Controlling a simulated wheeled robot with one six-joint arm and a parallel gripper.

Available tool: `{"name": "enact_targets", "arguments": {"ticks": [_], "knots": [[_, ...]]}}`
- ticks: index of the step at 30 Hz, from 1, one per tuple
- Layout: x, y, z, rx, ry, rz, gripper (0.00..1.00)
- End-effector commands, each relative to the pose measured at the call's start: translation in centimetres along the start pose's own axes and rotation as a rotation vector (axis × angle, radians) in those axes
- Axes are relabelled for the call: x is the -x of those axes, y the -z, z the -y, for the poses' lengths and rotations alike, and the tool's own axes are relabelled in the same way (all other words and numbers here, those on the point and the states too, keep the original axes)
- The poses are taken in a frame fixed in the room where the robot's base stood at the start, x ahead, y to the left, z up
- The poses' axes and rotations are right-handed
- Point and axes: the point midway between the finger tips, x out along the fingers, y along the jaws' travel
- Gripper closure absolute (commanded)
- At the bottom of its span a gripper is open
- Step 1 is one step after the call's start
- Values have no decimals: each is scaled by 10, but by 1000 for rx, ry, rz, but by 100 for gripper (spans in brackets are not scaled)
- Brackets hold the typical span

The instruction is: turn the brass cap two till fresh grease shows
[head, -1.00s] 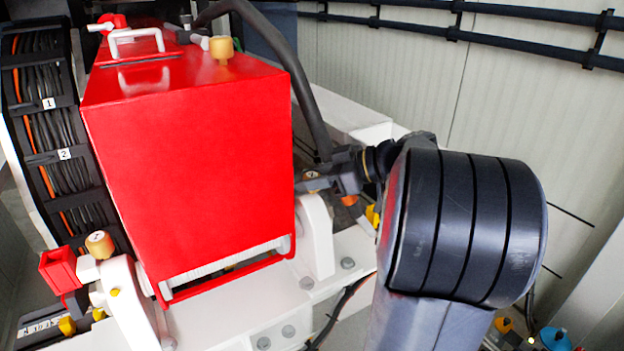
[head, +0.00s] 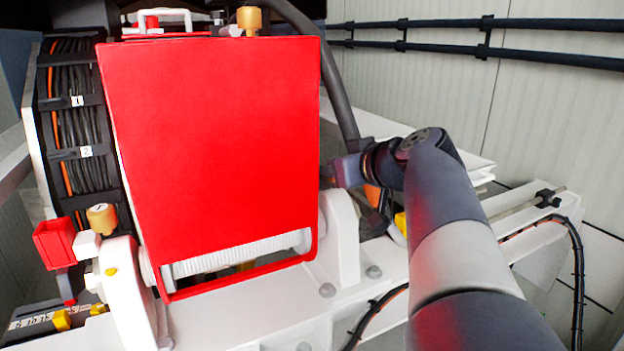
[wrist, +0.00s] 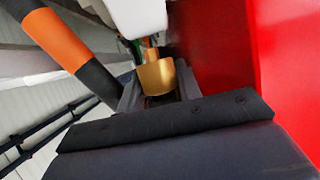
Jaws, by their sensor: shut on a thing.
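The brass cap (wrist: 157,75) shows in the wrist view, below a white block. My gripper (wrist: 159,92) is shut on it, one dark finger on either side. I see no fresh grease, and the cap's mark cannot be read. In the head view my gripper (head: 345,172) is at the right edge of the red guard, and the cap in it is hidden.
The red guard (head: 215,150) stands close beside my gripper. A black and orange hose (wrist: 62,42) runs near it. Other brass caps sit at the left bearing (head: 102,217) and behind the guard's top (head: 249,20). Black rails (head: 550,26) line the wall.

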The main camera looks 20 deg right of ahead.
Motion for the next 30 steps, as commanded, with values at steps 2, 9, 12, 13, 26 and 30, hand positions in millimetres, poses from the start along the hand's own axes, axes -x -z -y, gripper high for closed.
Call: {"name": "enact_targets", "arguments": {"ticks": [2, 9, 12, 13, 26, 30], "knots": [[0, 0, 2, -11, -34, -1, 90], [0, 0, 1, -42, -104, 1, 90], [0, 0, 1, -48, -116, 1, 90], [0, 0, 0, -48, -119, 1, 90], [0, 0, 0, -51, -124, 2, 65], [0, 0, 0, -51, -124, 2, 54]]}}
